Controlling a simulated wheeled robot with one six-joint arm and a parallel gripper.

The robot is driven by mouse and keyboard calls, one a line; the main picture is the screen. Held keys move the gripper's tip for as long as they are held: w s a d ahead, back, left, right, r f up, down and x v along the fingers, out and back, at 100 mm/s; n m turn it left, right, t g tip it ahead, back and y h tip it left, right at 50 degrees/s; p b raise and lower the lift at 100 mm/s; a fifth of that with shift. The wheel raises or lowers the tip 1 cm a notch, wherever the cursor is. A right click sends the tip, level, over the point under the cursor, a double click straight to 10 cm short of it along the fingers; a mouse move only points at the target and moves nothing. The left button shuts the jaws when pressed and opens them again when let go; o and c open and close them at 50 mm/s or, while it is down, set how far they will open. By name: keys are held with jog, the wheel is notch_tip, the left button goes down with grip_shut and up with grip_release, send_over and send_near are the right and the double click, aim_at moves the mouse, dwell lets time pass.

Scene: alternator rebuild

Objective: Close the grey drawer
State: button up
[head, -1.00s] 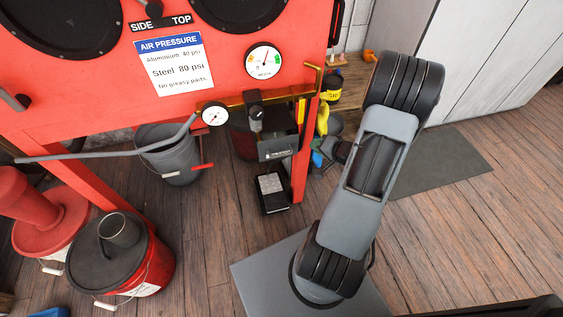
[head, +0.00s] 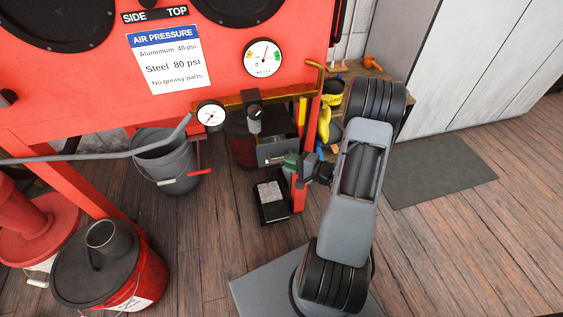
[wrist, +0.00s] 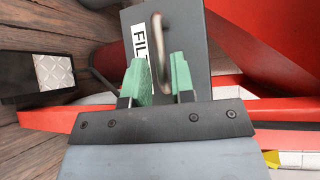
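The grey drawer (head: 276,152) sits under the red cabinet in the head view and appears to stick out. Its grey front (wrist: 192,25) fills the upper middle of the wrist view, with a white label reading "FIL" and a metal loop handle (wrist: 163,40). My gripper (wrist: 161,72) has two green fingers standing apart, one on each side of the handle's lower end. I see gaps beside the handle, so it is not clamped. In the head view my gripper (head: 294,163) is at the drawer's right front. My fingertips' contact with the drawer front is unclear.
A red cabinet leg (head: 300,192) stands close by the gripper. A black foot pedal (head: 272,201) is on the floor below. A grey bucket (head: 165,160) and a red bucket (head: 120,285) stand left. A wooden shelf with bottles is behind.

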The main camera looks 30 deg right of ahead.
aim_at(269, 154)
jog(key=shift+b+x, duration=0.3)
jog(key=shift+x, duration=1.5)
jog(key=shift+c, duration=0.5)
grip_shut()
jog(key=shift+w, duration=0.1)
